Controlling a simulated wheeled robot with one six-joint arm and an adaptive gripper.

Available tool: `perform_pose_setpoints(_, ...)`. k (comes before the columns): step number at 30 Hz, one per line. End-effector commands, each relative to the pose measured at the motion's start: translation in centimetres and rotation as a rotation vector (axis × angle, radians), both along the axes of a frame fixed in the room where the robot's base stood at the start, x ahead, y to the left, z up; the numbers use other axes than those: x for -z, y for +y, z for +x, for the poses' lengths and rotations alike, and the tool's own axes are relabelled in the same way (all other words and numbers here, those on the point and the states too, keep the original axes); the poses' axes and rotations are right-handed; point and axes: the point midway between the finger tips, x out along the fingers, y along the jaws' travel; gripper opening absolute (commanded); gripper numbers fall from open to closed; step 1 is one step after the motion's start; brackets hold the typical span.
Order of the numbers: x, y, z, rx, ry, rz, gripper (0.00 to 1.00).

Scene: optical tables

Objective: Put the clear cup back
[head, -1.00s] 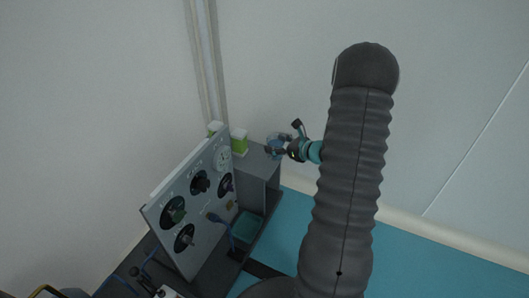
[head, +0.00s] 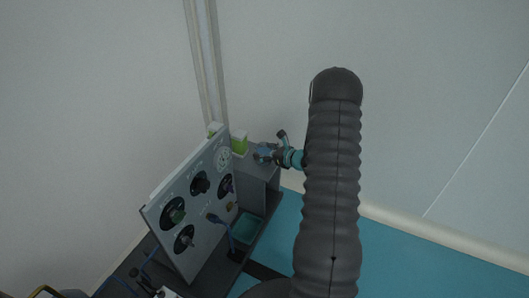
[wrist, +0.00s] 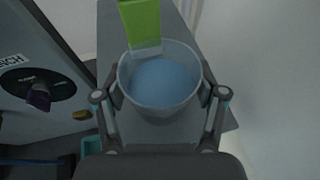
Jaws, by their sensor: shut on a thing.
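The clear cup (wrist: 160,84) is between the fingers of my gripper (wrist: 160,112) in the wrist view, with a blue round area showing inside it. My gripper is shut on the cup's sides. In the head view the cup (head: 262,152) and my gripper (head: 270,154) are small, over the grey shelf (head: 257,167) at the end of the panel. I cannot tell whether the cup's base touches the shelf.
A green and white box (head: 239,143) stands on the shelf just left of the cup; it also shows beyond the cup in the wrist view (wrist: 140,22). A tilted panel with dark dials (head: 190,205) is on the left. A teal bin (head: 247,229) sits below.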

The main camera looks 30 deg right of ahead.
Motion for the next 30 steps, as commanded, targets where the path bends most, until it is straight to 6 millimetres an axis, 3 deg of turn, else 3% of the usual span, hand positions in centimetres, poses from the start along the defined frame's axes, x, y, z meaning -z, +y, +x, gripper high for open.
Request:
perform_pose_setpoints(7,0.4,0.0,0.0,0.0,0.0,0.0,0.31)
perform_pose_setpoints(8,0.4,0.0,0.0,0.0,0.0,0.001,0.73)
perform_pose_setpoints(11,0.3,0.0,0.0,0.0,0.001,0.0,0.96)
perform_pose_setpoints(24,-0.3,0.0,0.0,0.0,0.001,0.0,0.96)
perform_pose_setpoints(30,-1.2,-1.4,-2.8,0.006,0.001,0.001,0.96)
